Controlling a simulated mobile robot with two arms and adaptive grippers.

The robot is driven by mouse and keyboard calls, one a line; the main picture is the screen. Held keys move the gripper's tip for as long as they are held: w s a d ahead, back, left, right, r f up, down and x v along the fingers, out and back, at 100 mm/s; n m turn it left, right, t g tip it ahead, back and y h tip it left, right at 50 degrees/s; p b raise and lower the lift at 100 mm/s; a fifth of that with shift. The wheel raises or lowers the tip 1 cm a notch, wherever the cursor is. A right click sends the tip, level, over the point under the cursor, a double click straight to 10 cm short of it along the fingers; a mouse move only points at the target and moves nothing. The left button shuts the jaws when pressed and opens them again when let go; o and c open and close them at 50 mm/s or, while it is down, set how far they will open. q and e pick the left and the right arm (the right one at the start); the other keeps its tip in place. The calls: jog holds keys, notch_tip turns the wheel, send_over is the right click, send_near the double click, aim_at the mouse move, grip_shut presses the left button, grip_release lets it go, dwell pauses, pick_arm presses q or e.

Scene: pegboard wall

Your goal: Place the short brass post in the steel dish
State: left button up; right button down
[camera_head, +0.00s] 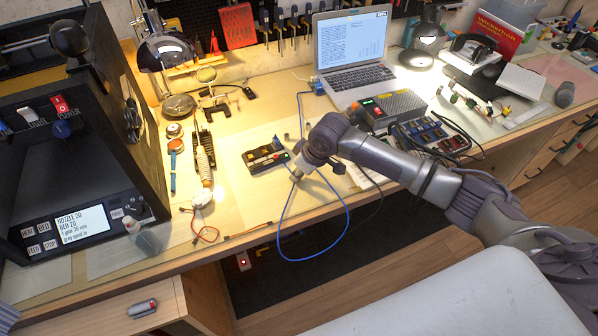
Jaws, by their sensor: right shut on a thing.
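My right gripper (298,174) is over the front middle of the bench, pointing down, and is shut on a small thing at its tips. That thing is mostly hidden by the fingers; it is likely the short brass post, but I cannot make out its shape. My left gripper is not in view.
A black tray of small parts (265,157) lies just left of my right gripper. A blue cable (283,222) loops around below it, over the bench's front edge. A laptop (352,55) stands behind, a lamp (165,50) over the dish, and a dark machine (75,150) at left.

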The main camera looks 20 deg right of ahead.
jog(key=c, duration=1.1)
grip_release()
jog(key=shift+f, duration=0.15)
jog(key=shift+c, duration=0.2)
